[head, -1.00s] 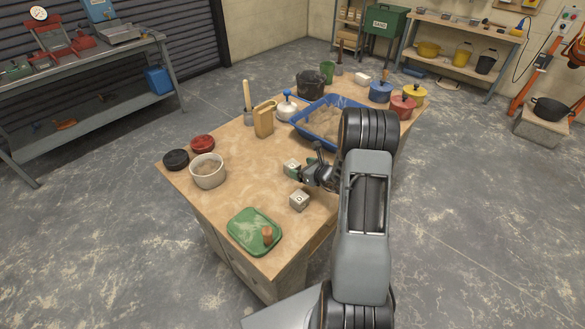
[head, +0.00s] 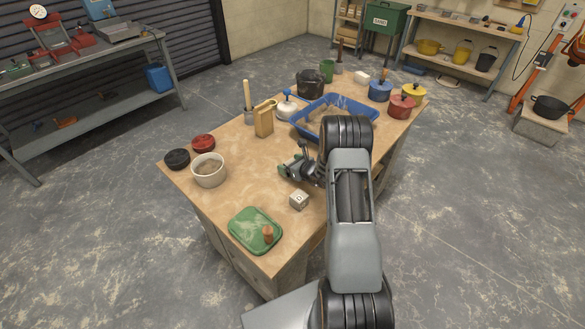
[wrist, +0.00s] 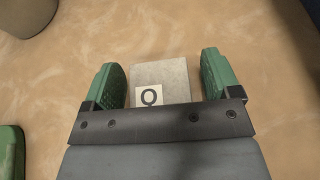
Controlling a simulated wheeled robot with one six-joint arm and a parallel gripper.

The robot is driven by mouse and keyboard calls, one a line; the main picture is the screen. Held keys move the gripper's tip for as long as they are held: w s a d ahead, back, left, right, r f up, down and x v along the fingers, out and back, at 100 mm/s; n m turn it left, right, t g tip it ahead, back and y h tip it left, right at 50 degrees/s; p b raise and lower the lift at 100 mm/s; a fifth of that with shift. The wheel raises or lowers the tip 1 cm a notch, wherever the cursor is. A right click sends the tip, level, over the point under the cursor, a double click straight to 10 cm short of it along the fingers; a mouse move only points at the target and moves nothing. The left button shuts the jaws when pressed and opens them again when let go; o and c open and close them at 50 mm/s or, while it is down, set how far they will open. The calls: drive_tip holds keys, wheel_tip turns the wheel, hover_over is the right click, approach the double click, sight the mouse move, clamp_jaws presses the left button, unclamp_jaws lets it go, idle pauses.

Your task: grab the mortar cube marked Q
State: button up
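The cube marked Q (wrist: 160,80) is a grey block with a black Q on a white label, on the worktop in the wrist view. My gripper (wrist: 165,80) is open, with a green finger on either side of the cube and narrow gaps showing. In the head view my gripper (head: 291,167) is low over the middle of the bench and hides this cube. A second grey cube (head: 298,200) with a dark mark sits on the bench just in front of my gripper; its letter is too small to read for certain.
A green tray (head: 244,228) with a small brown object lies at the near edge. A whitish tub (head: 208,172) stands to the left, with red (head: 203,142) and black (head: 177,159) round items.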

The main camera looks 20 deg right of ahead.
drive_tip(key=c, duration=1.1)
drive_tip(key=shift+r, duration=0.1)
